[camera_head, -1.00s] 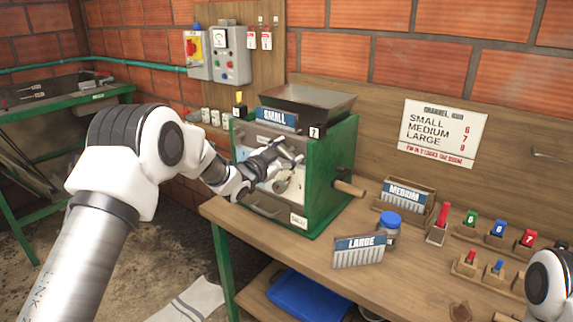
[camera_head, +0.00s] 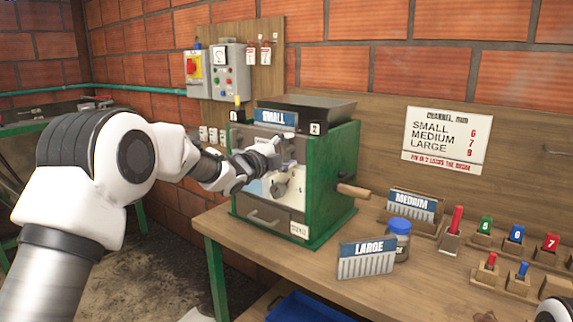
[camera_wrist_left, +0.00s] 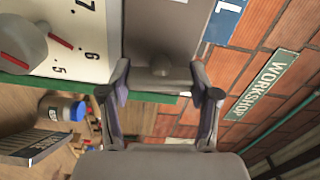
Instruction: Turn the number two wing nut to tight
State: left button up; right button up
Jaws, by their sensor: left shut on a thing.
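The green machine (camera_head: 335,190) stands on the bench with a SMALL sign (camera_head: 275,117) and a tag reading 2 (camera_head: 315,128) at its top right. My left gripper (camera_head: 277,152) is at the upper right of its front face. In the left wrist view, my left gripper (camera_wrist_left: 162,98) has a finger on each side of a grey piece with a rounded knob (camera_wrist_left: 163,68), which appears to be the number two wing nut. The contact is partly hidden. A white dial plate (camera_wrist_left: 90,66) with numbers and a grey pointer knob (camera_wrist_left: 22,45) lies beside it.
A wooden handle (camera_head: 352,191) sticks out of the machine's right side. A LARGE comb plate (camera_head: 366,258), a blue-lidded jar (camera_head: 398,240), a MEDIUM plate (camera_head: 411,205) and several coloured pegs stand to the right. A drawer (camera_head: 265,214) is below the dial.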

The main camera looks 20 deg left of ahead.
pick_arm(q)
jog(key=shift+f+m+b, duration=0.15)
jog(key=shift+m+b, duration=0.6)
jog(key=shift+m, duration=0.15)
jog(key=o, duration=1.2)
jog(key=shift+d, duration=0.15)
jog(key=shift+c, duration=0.2)
jog(key=shift+s+a, duration=0.25)
jog(key=shift+s, duration=0.05)
jog(key=v, duration=1.1)
jog(key=shift+s, duration=0.2)
